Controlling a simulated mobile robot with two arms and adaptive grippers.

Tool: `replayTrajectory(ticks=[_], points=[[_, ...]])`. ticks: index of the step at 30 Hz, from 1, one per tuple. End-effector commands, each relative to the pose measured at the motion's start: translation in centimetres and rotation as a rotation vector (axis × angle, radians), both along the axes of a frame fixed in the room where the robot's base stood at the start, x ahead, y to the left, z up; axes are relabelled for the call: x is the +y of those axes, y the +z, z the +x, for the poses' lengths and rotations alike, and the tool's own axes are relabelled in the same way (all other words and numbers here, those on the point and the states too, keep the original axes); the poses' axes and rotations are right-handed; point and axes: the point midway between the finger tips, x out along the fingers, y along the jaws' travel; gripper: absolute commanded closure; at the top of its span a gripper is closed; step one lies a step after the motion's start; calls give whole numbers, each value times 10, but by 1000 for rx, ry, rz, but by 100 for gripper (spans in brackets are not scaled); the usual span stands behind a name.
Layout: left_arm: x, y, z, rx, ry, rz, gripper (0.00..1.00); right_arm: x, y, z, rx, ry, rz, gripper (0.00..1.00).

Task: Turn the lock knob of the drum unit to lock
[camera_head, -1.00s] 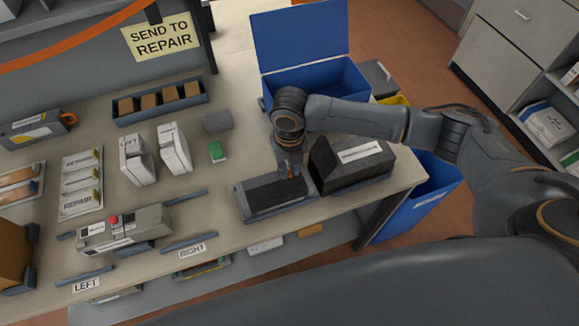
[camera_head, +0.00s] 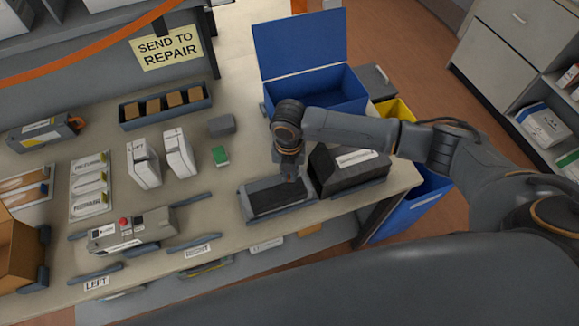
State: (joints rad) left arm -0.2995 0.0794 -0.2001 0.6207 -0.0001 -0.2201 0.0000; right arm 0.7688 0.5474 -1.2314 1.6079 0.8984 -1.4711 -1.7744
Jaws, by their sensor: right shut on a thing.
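A grey unit (camera_head: 132,229) with a red knob (camera_head: 123,222) and white labels lies at the left of the table, between dark rails; I take it for the drum unit. The knob's setting is too small to read. My right gripper (camera_head: 291,178) points down at the dark tray (camera_head: 246,207) near the table's front right, well to the right of the grey unit. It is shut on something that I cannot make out. A black block (camera_head: 273,197) lies in the tray below it. My left gripper is not in view.
A black cartridge-like box (camera_head: 350,175) stands right of the tray. The open blue bin (camera_head: 305,92) is behind.

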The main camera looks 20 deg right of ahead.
Motion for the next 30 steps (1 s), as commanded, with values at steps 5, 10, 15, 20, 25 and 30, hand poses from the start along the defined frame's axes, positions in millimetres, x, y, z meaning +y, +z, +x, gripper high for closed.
replayTrajectory(ticks=[5, 10, 15, 20, 25, 30], points=[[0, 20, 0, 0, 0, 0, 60, 2, 0, -5, 15, -167, -1, 100], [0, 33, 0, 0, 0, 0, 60, 2, -1, -5, 15, -329, 0, 100], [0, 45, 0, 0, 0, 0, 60, 4, -1, -5, 14, -491, 0, 100], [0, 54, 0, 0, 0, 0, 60, 4, -2, -4, 15, -643, -1, 100], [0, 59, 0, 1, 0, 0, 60, 4, -4, -4, 14, -798, -1, 100], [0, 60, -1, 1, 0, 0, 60, 5, -5, -3, 13, -933, -1, 100]])
